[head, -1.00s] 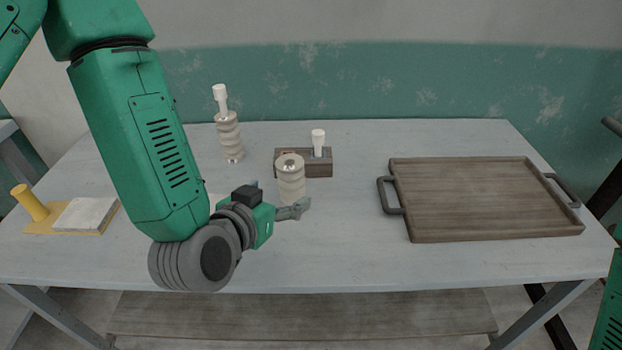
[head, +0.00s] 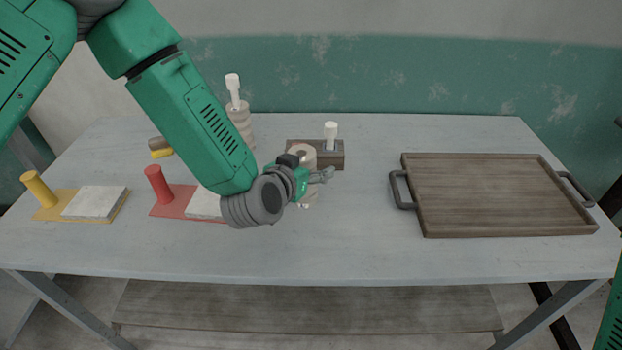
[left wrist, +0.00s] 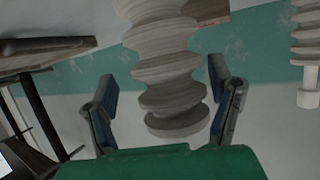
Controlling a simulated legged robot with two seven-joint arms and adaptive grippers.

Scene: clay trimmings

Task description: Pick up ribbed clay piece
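A pale, ribbed clay piece (head: 308,197) stands upright on the table, partly hidden behind my left gripper (head: 323,175). In the left wrist view the ribbed clay piece (left wrist: 165,60) shows upside down between the two fingers of my left gripper (left wrist: 163,75). The fingers are open, one on each side of it, with a clear gap on the left side and a narrower one on the right. A second ribbed piece (head: 240,117) with a white peg on top stands farther back, and it also shows at the right of the left wrist view (left wrist: 306,40). My right gripper is out of view.
A wooden tray (head: 500,195) with handles lies at the right. Yellow (head: 122,208) and red (head: 172,204) boards with posts and pale slabs lie left. The table front is clear.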

